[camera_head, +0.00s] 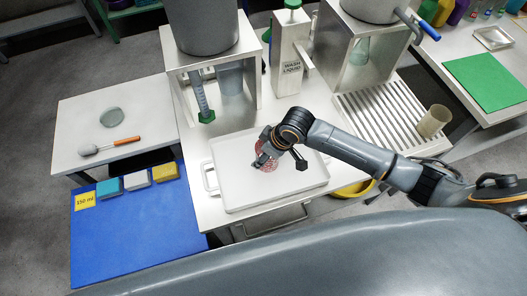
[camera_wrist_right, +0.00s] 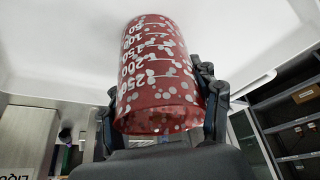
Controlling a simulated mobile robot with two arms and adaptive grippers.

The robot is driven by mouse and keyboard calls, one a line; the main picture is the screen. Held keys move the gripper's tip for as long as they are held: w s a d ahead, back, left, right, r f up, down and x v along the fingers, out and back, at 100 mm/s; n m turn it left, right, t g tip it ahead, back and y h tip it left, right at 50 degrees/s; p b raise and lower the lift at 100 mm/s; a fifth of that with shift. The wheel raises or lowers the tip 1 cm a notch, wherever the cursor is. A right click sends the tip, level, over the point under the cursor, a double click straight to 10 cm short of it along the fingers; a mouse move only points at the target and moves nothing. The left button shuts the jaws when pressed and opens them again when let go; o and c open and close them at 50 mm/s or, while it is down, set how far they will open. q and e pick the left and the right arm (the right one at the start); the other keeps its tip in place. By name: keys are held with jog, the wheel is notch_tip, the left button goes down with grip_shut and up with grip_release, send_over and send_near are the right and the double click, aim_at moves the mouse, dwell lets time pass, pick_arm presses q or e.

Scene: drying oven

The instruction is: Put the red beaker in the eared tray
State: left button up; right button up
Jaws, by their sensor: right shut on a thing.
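The red beaker (camera_wrist_right: 155,75), with white dots and volume marks, is between the two fingers of my right gripper (camera_wrist_right: 162,115), which is shut on it. In the head view the beaker (camera_head: 266,149) is mostly hidden behind my right gripper (camera_head: 266,163). It is over the inside of the white eared tray (camera_head: 245,194), which has a loop handle at its left. The tray's bare floor (camera_wrist_right: 60,50) lies beyond the beaker in the wrist view. I cannot tell whether the beaker's base touches it. My left gripper is not in view.
A ribbed drain board (camera_head: 380,118) with a tan beaker (camera_head: 433,121) is at the right. A blue mat (camera_head: 130,225) with colored blocks is at the left. The tray holds nothing else visible.

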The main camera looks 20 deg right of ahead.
jog(key=shift+f, duration=0.1)
jog(key=o, duration=1.4)
jog(key=v, duration=1.2)
jog(key=shift+a, duration=0.1)
